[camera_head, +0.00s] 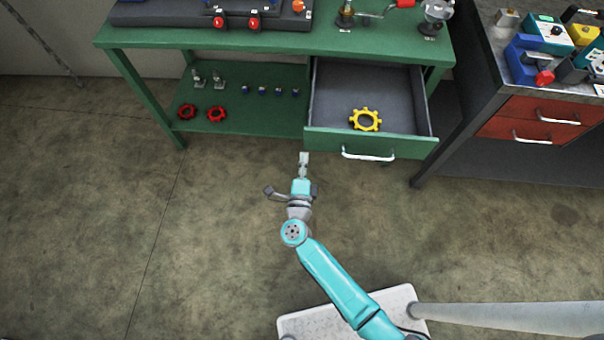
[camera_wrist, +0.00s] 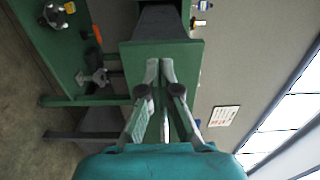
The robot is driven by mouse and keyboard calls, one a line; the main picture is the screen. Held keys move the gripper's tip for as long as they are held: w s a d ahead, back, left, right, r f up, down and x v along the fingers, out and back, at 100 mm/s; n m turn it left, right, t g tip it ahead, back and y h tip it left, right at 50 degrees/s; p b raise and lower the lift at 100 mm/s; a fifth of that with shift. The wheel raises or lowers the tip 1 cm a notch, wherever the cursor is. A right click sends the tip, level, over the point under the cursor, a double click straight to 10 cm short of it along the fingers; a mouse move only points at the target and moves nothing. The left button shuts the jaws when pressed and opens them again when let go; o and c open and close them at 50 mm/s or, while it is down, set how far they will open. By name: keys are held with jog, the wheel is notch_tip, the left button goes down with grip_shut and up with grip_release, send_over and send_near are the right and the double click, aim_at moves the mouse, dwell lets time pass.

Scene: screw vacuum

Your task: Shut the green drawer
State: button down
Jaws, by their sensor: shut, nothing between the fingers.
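The green drawer (camera_head: 322,138) is pulled out of the green workbench, with a white bar handle (camera_head: 368,154) on its front. A yellow gear-shaped wheel (camera_head: 366,119) lies inside it. My gripper (camera_head: 304,155) is shut and empty, just in front of the left end of the drawer front in the head view. In the wrist view the closed fingertips (camera_wrist: 159,66) overlap the green drawer front (camera_wrist: 190,52). I cannot tell whether they touch it.
The green workbench (camera_head: 270,42) has a lower shelf with two red wheels (camera_head: 217,114) and several small parts. A dark bench with red drawers (camera_head: 540,120) stands at the right. The floor (camera_head: 90,220) in front is clear.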

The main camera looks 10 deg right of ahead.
aim_at(306, 141)
jog(key=shift+x, duration=2)
jog(key=shift+d, duration=0.1)
